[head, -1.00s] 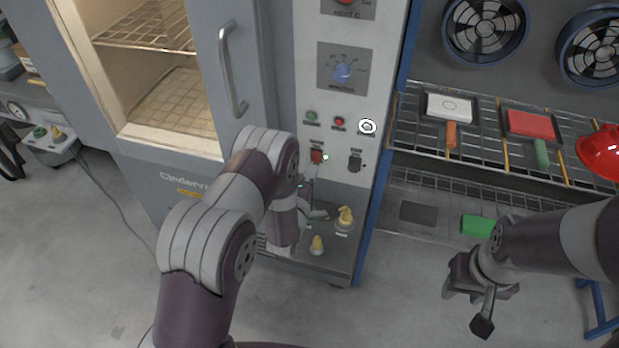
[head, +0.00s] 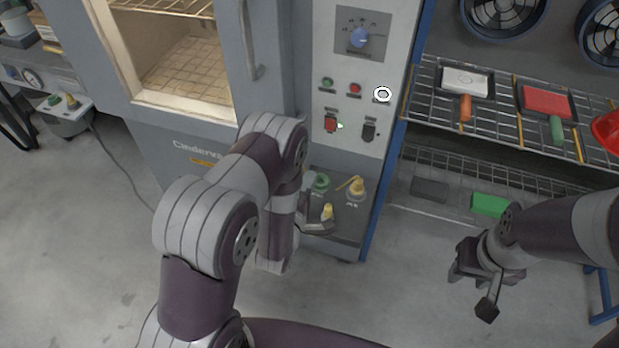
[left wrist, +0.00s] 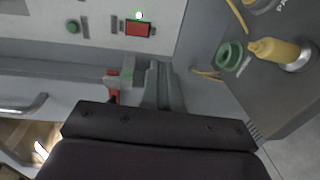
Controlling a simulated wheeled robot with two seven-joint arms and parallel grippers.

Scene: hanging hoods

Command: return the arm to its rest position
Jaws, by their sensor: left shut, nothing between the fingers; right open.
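My left arm reaches in front of the grey oven cabinet (head: 190,140) in the head view. Its gripper (head: 322,228) is low at the panel's foot, below the red rocker switch (head: 331,125), apart from it and partly hidden by my own wrist. In the left wrist view the shut, empty left fingers (left wrist: 160,82) point toward the panel, with the red switch (left wrist: 139,29) and its lit lamp above them. My right gripper (head: 474,285) is open and empty over the floor at the right.
Yellow valve (head: 357,188) and green ring fitting (head: 321,182) stand on the ledge close to my left gripper. A black rocker switch (head: 369,132) is beside the red one. A wire rack (head: 420,115) with paddles stands at the right. The floor (head: 385,295) in front is open.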

